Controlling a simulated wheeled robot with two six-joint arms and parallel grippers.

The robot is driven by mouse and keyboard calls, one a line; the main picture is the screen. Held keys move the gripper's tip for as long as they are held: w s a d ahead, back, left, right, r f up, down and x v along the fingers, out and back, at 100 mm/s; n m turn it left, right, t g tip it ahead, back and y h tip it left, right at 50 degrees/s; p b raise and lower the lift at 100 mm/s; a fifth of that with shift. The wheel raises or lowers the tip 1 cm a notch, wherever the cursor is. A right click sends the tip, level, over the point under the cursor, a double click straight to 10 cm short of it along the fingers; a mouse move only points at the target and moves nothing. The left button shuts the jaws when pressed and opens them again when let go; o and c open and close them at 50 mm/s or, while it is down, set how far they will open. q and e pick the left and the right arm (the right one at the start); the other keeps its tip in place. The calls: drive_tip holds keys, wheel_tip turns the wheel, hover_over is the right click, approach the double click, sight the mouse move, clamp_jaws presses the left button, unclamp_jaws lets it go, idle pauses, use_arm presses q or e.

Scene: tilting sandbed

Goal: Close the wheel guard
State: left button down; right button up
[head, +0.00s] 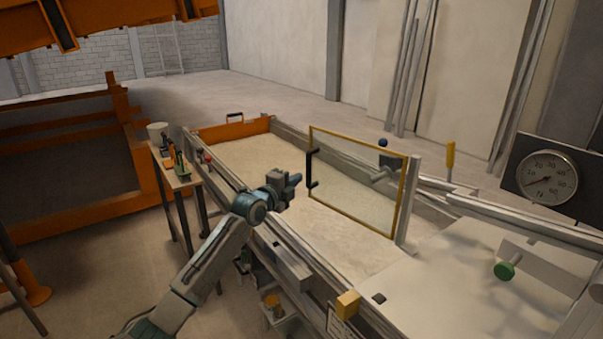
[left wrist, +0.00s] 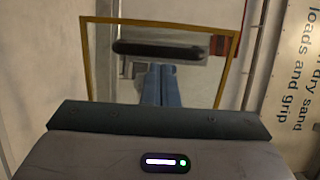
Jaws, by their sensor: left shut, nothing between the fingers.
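The wheel guard (head: 357,217) is a clear panel in a yellow frame, standing upright over the sandbed and joined to a pale post (head: 407,200) at its right edge. Its black vertical handle (head: 309,168) is on the left edge. In the left wrist view the yellow frame (left wrist: 86,60) and the dark handle (left wrist: 155,49) lie just ahead of my fingers. My left gripper (head: 296,178) is shut and empty, a little left of the handle in the head view. Its blue fingers show in the left wrist view (left wrist: 160,84); I see no clear contact. My right gripper is out of view.
The long sandbed (head: 240,155) has raised side rails. A grey fitting with a blue knob (head: 383,143) shows by the guard. A dial gauge (head: 548,178) and green knob (head: 505,270) are at the right. A small table with tools (head: 178,180) stands left.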

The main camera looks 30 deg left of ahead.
sight(307, 172)
use_arm(q)
drive_tip(key=w, duration=0.3)
drive_tip(key=shift+w+p, duration=0.25)
drive_tip(key=shift+p, duration=0.15)
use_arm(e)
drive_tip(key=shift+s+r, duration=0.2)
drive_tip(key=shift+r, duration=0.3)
